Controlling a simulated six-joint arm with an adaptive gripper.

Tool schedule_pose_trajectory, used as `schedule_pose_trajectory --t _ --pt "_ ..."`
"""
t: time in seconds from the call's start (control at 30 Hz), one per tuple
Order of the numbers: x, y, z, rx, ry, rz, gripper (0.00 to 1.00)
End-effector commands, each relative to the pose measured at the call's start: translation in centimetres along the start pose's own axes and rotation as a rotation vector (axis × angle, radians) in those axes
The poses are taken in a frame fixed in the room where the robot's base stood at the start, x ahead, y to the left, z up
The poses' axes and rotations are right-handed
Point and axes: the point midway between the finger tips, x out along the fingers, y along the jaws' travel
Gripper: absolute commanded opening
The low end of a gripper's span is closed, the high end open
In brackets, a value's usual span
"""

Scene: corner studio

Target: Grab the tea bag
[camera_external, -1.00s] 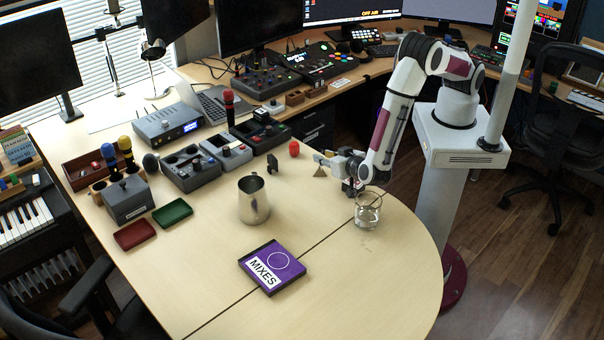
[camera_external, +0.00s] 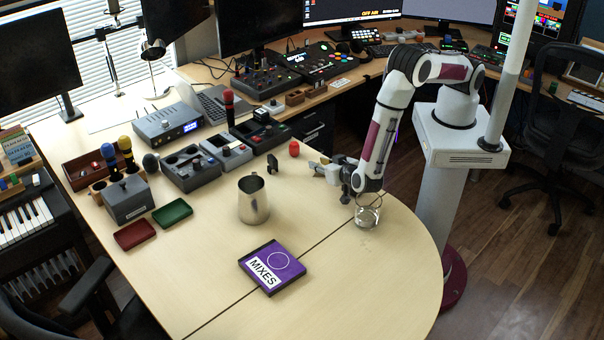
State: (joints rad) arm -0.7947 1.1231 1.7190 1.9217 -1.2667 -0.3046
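My gripper (camera_external: 318,168) is low over the far right part of the table, left of the glass cup. It is small in the picture, and I cannot tell whether its fingers are open or shut. No tea bag can be made out clearly; a small olive-tan patch (camera_external: 325,160) shows right at the fingers, and I cannot tell whether it is the tea bag or whether it is held. The clear glass cup (camera_external: 367,217) stands upright on the table, just below my wrist in the picture.
A steel pitcher (camera_external: 254,203) stands left of the glass. A small black stand (camera_external: 272,163) and a red object (camera_external: 294,148) are near my gripper. A purple MIXES box (camera_external: 272,267) lies at the front. Audio gear fills the left; the front right table is clear.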

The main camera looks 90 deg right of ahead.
Motion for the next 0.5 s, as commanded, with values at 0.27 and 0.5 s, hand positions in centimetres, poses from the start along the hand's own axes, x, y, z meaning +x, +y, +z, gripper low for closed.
schedule_pose_trajectory --t 0.27,0.5 --pt "0.01 0.0 -0.01 0.0 0.0 0.0 0.24" --pt "0.0 0.0 -0.01 0.0 0.0 0.0 0.13"
